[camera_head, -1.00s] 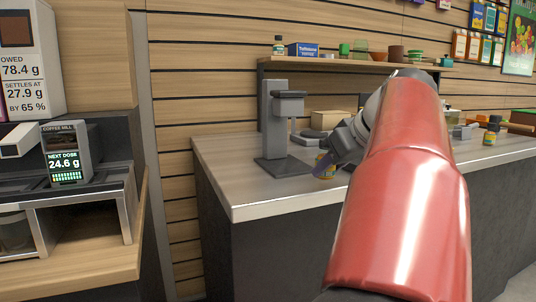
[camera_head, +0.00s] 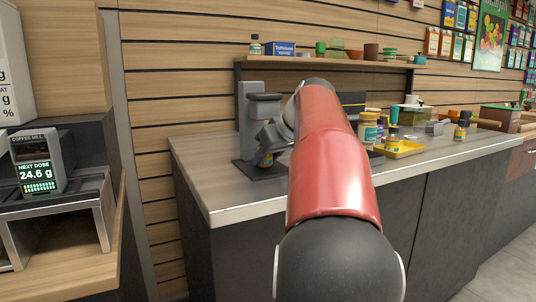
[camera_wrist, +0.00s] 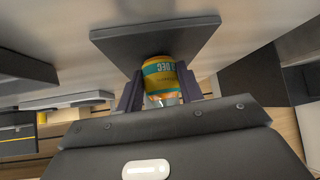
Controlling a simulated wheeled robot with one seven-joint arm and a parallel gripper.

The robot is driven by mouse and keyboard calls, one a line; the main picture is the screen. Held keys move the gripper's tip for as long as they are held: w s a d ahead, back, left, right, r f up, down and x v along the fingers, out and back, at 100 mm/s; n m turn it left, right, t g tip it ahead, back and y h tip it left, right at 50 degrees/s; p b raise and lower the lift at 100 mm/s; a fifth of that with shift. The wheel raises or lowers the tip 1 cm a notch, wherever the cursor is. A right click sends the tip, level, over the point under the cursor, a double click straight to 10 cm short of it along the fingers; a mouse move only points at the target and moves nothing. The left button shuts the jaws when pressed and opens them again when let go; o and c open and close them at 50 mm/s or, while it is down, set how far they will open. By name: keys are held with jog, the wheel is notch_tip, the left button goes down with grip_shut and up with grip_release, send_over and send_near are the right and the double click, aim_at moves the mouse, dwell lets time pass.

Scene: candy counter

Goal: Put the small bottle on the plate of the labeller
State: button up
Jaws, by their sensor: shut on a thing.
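The small bottle (camera_wrist: 160,76), with a yellow and teal label, is held between the two fingers of my gripper (camera_wrist: 160,92). A small part of the bottle also shows in the head view (camera_head: 265,160), largely hidden by my gripper. The labeller (camera_head: 247,105) is a grey upright stand with an overhanging head. Its dark flat plate (camera_head: 243,166) lies at its foot on the counter, and the plate also shows in the wrist view (camera_wrist: 150,42). The bottle overlaps the plate in both views. I cannot tell whether it touches the plate.
A yellow tray (camera_head: 408,149) with bottles stands on the counter (camera_head: 215,185) at right. A shelf (camera_head: 340,62) with small goods runs behind. The coffee mill (camera_head: 36,160) is on a separate unit at left. The counter's front left is clear.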

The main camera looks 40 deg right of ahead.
jog(key=shift+f, duration=0.1)
jog(key=o, duration=1.1)
jog(key=shift+s+r, duration=0.15)
jog(key=shift+r, duration=0.1)
jog(key=p+v, duration=0.1)
jog(key=v, duration=1)
jog(key=shift+s+r, duration=0.2)
